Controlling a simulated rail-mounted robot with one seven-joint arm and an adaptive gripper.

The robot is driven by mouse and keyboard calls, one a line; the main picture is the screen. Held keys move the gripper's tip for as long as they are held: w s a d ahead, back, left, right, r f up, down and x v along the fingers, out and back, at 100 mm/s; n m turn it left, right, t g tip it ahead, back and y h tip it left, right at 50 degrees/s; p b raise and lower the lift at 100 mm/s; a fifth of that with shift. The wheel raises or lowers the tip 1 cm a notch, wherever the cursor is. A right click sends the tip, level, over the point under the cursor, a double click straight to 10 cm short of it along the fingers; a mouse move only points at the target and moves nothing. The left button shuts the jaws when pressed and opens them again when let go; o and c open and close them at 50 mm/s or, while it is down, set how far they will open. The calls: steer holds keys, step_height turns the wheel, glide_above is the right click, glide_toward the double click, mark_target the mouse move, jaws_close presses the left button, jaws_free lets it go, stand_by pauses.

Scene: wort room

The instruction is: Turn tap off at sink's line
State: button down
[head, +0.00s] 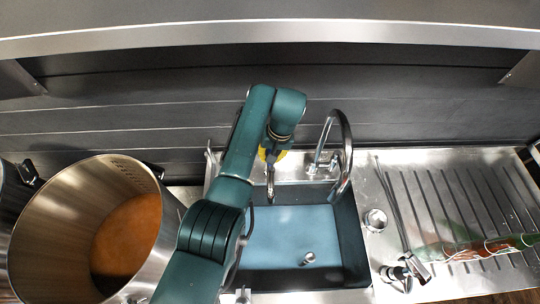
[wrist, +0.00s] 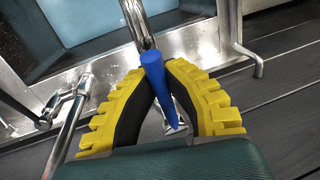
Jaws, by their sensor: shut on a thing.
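The sink (head: 330,280), with a light blue floor or water in it, stands in the steel counter. A tall chrome arched faucet (head: 347,150) rises at its back right. My gripper (head: 272,156), yellow and black, is at the sink's back edge, left of the faucet. In the wrist view my gripper (wrist: 158,82) is shut on a blue tap handle (wrist: 152,72), with a finger on either side. A chrome pipe (wrist: 137,22) runs from the handle toward the sink; its curved end (head: 270,183) shows below my gripper in the head view. The handle is hidden in the head view.
A large steel pot (head: 40,225) with orange-brown liquid (head: 128,240) stands left of my arm. A small metal cup (head: 376,220) and a reddish-green bottle (head: 480,247) are right of the sink, by the ribbed drainboard (head: 465,195). A dark slatted wall (head: 130,115) is behind.

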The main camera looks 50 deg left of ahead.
steer(key=c, duration=1.1)
jaws_free()
steer(key=shift+w, duration=0.1)
steer(key=r, duration=0.4)
steer(key=w+d+r, duration=0.1)
steer(key=r, duration=0.7)
steer(key=shift+w+d, duration=0.25)
steer(key=shift+w, duration=0.15)
